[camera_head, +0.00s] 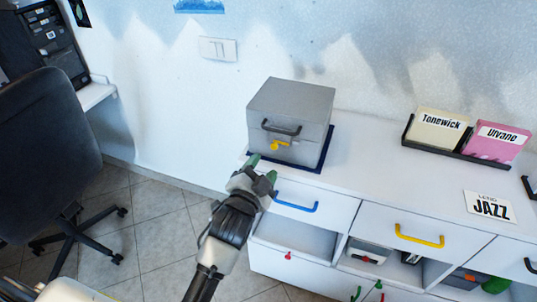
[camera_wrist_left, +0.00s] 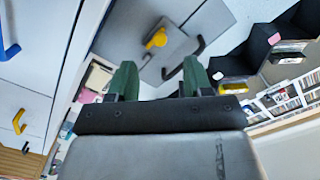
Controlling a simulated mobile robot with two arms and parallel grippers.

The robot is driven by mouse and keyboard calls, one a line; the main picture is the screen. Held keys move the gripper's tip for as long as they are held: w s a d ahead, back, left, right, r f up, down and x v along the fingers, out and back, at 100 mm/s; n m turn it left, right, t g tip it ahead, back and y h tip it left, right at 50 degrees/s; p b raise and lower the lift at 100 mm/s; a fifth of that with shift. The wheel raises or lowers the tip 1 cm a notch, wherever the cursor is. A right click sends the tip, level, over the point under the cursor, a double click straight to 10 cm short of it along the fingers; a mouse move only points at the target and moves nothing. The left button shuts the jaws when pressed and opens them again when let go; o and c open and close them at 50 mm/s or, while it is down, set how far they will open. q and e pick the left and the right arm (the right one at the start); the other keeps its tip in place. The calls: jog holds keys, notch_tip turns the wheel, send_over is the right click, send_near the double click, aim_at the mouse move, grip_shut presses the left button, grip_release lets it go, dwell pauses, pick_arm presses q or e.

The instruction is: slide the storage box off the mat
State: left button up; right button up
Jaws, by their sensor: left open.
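The storage box (camera_head: 287,108) is a grey box with a black handle and a yellow latch on its front. It sits upright on a dark blue mat (camera_head: 327,152), on the left end of the white cabinet top. My left gripper (camera_head: 263,168) is open and empty, with green fingertips just in front of the box's lower front, near the yellow latch. I cannot tell whether they touch the box. In the left wrist view the open gripper (camera_wrist_left: 159,80) faces the grey box (camera_wrist_left: 163,18), with its latch and handle ahead of the fingers. My right gripper is not in view.
The white cabinet top (camera_head: 372,160) is clear to the right of the mat. Further right stand a black rack (camera_head: 442,148) with two cards and a flat JAZZ label (camera_head: 489,206). Drawers with coloured handles are below. A dark office chair (camera_head: 45,150) is at the left.

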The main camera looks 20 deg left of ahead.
aim_at(273, 148)
pick_arm(q)
jog(key=w, duration=0.7)
jog(key=shift+w+d, duration=0.15)
jog(key=shift+w, duration=0.2)
grip_shut()
